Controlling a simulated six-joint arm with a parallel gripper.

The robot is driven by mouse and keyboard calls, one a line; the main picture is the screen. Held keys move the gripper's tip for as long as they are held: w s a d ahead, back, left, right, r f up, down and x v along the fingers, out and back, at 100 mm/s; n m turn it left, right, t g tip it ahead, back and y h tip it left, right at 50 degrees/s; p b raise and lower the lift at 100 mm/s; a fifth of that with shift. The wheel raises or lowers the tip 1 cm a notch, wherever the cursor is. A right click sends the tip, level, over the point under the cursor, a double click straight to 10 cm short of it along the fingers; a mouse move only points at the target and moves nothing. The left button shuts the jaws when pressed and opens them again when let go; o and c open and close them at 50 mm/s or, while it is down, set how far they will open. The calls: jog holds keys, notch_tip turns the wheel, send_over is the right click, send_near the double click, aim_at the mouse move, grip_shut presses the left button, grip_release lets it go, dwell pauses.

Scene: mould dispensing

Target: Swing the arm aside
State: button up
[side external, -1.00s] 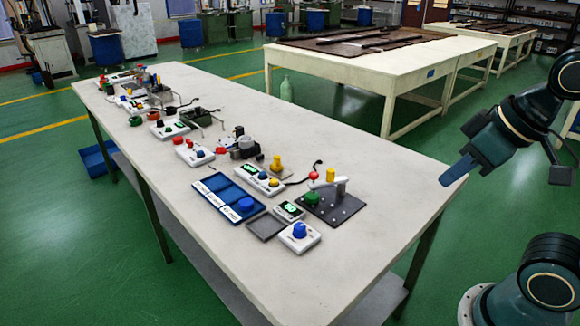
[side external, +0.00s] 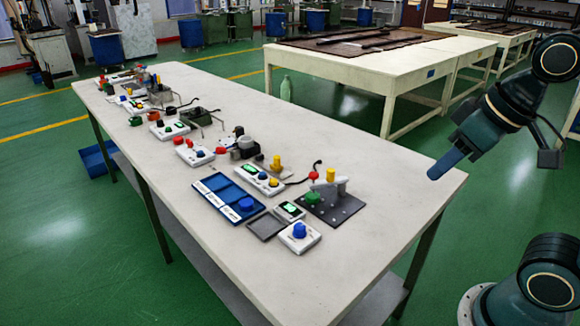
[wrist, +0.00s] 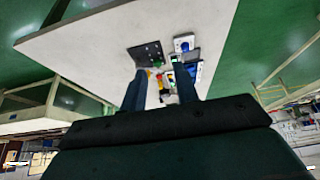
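My gripper (side external: 442,165) hangs in the air over the right edge of the long pale bench (side external: 390,185), pointing down and to the left. In the wrist view my gripper (wrist: 160,72) has two dark fingers standing apart with nothing held between them. The nearest station is a dark perforated plate (side external: 340,214) carrying a red ball (side external: 313,176), a yellow post (side external: 331,175) and a green knob (side external: 312,198). My gripper is to the right of this station and clear of it. The plate also shows in the wrist view (wrist: 147,53).
Beside the plate lie a blue compartment tray (side external: 212,195), a grey square tray (side external: 266,228) and a white box with a blue knob (side external: 300,238). Several more stations line the bench toward the far left. The bench's right side is bare. A cream table (side external: 350,70) stands behind.

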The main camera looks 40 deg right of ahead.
jog(key=w+d+r+g, duration=0.1)
jog(key=w+r, duration=0.2)
jog(key=w, duration=0.5)
jog(key=m+g, duration=0.2)
jog(key=g, duration=0.2)
send_over(331, 170)
notch_tip(331, 170, down, 10)
jog(key=shift+f, duration=0.1)
jog(key=shift+f, duration=6.8)
jog(key=shift+c, duration=0.4)
grip_shut()
